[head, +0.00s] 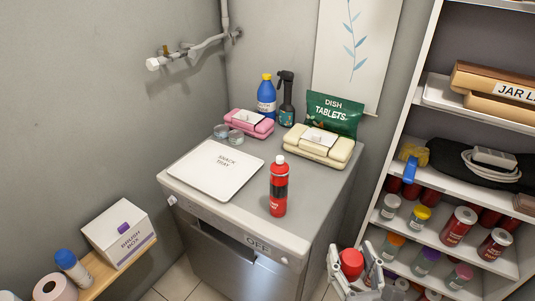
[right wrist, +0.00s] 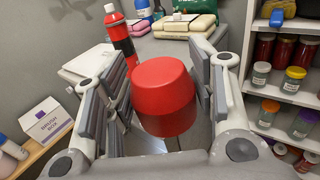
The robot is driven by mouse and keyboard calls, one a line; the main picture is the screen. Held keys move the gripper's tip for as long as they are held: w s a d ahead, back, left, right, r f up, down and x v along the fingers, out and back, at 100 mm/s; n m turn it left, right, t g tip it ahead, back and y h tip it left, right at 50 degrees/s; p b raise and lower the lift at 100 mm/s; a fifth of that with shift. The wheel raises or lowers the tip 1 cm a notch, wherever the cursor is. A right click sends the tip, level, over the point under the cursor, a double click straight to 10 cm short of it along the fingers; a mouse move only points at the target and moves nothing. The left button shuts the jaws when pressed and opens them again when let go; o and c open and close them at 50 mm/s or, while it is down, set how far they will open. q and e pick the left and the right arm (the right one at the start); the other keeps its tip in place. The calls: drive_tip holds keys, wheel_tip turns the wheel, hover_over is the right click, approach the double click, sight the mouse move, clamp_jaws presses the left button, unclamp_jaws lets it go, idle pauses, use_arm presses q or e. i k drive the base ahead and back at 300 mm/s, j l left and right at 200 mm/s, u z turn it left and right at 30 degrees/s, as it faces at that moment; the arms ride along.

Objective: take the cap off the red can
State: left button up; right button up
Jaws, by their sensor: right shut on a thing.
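The red can (head: 278,190) stands upright on the grey appliance top near its front edge. It has a dark band and a bare white nozzle on top. It also shows in the right wrist view (right wrist: 121,42), behind the left finger. My right gripper (head: 355,264) is in front of the appliance, to the lower right of the can and apart from it. It is shut on a red cap (head: 351,260), which fills the space between the fingers in the right wrist view (right wrist: 164,95). My left gripper is not in view.
A white snack tray (head: 215,172) lies left of the can. Sponges, bottles and a green dish tablets bag (head: 333,113) stand behind it. A shelf (head: 455,232) with several jars is at right. A white brush box (head: 119,233) sits on a low wooden shelf at left.

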sight(279, 173)
drive_tip(key=i+l+u, duration=0.3)
drive_tip(key=l, duration=0.15)
drive_tip(key=l+u, duration=0.25)
drive_tip(key=l, duration=0.2)
drive_tip(key=i+l+u, duration=0.15)
drive_tip(key=l+u, duration=0.15)
drive_tip(key=l, duration=0.2)
drive_tip(key=i+l+u, duration=0.1)
drive_tip(key=l+u, duration=0.2)
drive_tip(key=l, duration=0.25)
